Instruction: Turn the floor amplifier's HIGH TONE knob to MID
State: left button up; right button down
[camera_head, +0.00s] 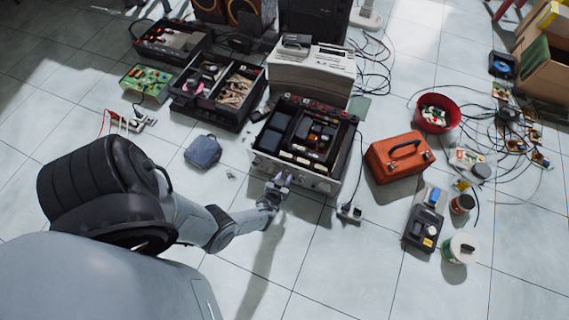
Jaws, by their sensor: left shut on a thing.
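The floor amplifier (322,184) is an open-topped black chassis with a silver front panel, standing on the tiles in the middle of the view. Its inner parts show from above. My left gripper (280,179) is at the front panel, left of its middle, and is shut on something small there. The fingers cover what they hold, which looks like a knob on the panel. The HIGH TONE label and the knob's pointer are too small to read. My right gripper is not in view.
A beige device (312,72) stands behind the amplifier. A blue-grey pouch (203,151) lies to the left. Loose cables spread at right. The floor in front is mostly clear.

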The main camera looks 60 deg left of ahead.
pick_arm(q)
jog(key=shift+f, duration=0.1)
jog(key=o, duration=1)
jog(key=shift+o, duration=0.2)
jog(key=p+v, duration=0.6)
jog(key=v, duration=0.5)
jog(key=shift+w, duration=0.1)
